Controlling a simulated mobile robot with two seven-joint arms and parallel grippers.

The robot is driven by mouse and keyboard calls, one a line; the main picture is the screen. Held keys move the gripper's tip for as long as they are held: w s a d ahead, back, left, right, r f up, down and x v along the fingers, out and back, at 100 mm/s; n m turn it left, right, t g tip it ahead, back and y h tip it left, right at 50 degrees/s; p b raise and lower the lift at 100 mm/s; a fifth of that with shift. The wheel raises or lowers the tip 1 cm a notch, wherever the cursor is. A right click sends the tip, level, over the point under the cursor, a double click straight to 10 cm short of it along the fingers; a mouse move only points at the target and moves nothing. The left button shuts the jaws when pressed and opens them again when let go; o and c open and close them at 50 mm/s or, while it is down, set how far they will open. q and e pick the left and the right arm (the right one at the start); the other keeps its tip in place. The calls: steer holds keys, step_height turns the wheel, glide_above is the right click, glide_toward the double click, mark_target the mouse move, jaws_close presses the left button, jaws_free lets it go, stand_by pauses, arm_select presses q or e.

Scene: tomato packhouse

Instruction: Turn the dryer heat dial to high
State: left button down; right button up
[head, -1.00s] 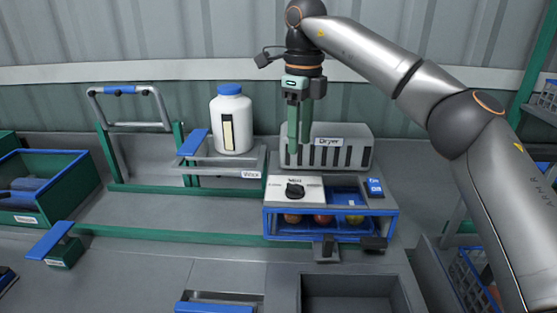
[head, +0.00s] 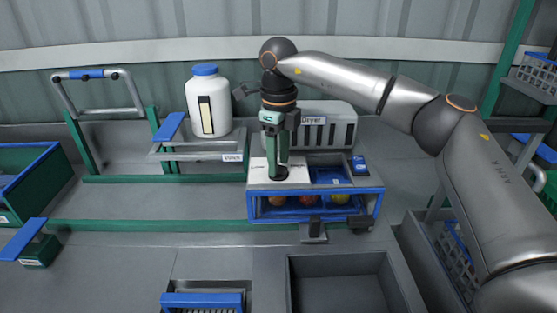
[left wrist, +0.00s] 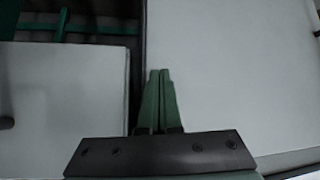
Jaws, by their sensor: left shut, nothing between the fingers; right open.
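The dryer (head: 340,128) is a grey slotted unit with a "Dryer" label, behind a blue-edged base. The black heat dial (head: 279,175) sits on the base's white panel (head: 258,173), partly hidden by my right gripper. My right gripper (head: 278,168) points straight down with its green fingertips at the dial, one on each side as far as I can see. It is open; whether it touches the dial I cannot tell. The dial's pointer and marks are hidden. My left gripper (left wrist: 160,74) is shut and empty in the left wrist view, over pale grey surfaces.
Several tomatoes sit in the blue tray (head: 262,219) under the panel. A small blue-topped block (head: 359,165) is to the right. A white jar (head: 209,108) stands on the "Wax" stand (head: 190,153) at left. An empty grey bin (head: 340,256) is in front.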

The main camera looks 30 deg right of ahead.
steer(key=shift+f, duration=0.3)
jaws_close()
stand_by(0.3)
